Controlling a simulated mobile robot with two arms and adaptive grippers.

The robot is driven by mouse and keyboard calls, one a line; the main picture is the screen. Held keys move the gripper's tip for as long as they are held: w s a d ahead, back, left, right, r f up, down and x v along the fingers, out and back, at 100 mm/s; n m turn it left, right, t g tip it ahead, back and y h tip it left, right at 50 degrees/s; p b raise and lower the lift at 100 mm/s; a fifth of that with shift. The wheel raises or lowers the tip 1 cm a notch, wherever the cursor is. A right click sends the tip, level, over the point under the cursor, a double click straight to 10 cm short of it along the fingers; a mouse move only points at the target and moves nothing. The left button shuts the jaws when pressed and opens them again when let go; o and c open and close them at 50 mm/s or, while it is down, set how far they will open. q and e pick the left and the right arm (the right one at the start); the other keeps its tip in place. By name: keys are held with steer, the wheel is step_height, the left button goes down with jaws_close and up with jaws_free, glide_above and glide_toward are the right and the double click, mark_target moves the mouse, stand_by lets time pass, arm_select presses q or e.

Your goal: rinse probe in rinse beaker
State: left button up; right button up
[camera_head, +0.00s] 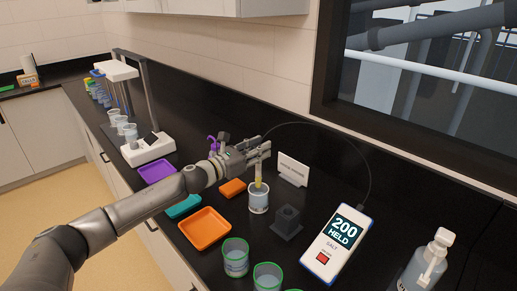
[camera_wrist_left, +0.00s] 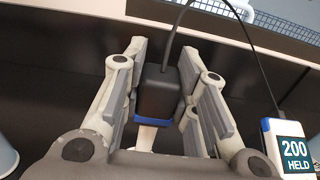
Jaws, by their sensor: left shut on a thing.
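My left gripper (camera_head: 262,152) is shut on the probe (camera_wrist_left: 159,92), whose black body with a blue band sits between the finger pads. A cable runs from its top. In the head view, the probe's yellowish lower part (camera_head: 259,182) points down at the mouth of a clear beaker with a pale label (camera_head: 258,203), which appears to be the rinse beaker. The tip seems to be inside the rim, but its depth is unclear. The meter (camera_head: 337,243) reads 200 HELD; it also shows in the left wrist view (camera_wrist_left: 291,150). My right gripper is not in view.
A black holder block (camera_head: 287,222) stands right of the beaker, with a white card (camera_head: 293,169) behind. Green-rimmed beakers (camera_head: 236,259) are in front. An orange tray (camera_head: 205,228) lies left, a pump bottle (camera_head: 425,262) stands right. The cable arcs to the meter.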

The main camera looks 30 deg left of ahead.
arm_select(q)
steer(key=shift+w+f, duration=0.1)
stand_by(0.4)
steer(key=shift+f+b, duration=0.65)
steer(key=shift+b, duration=0.1)
steer(key=shift+f+b, duration=0.4)
steer(key=shift+f, duration=0.05)
steer(key=shift+f+b, duration=2.9)
steer(key=shift+f, duration=0.25)
steer(key=shift+r, duration=0.1)
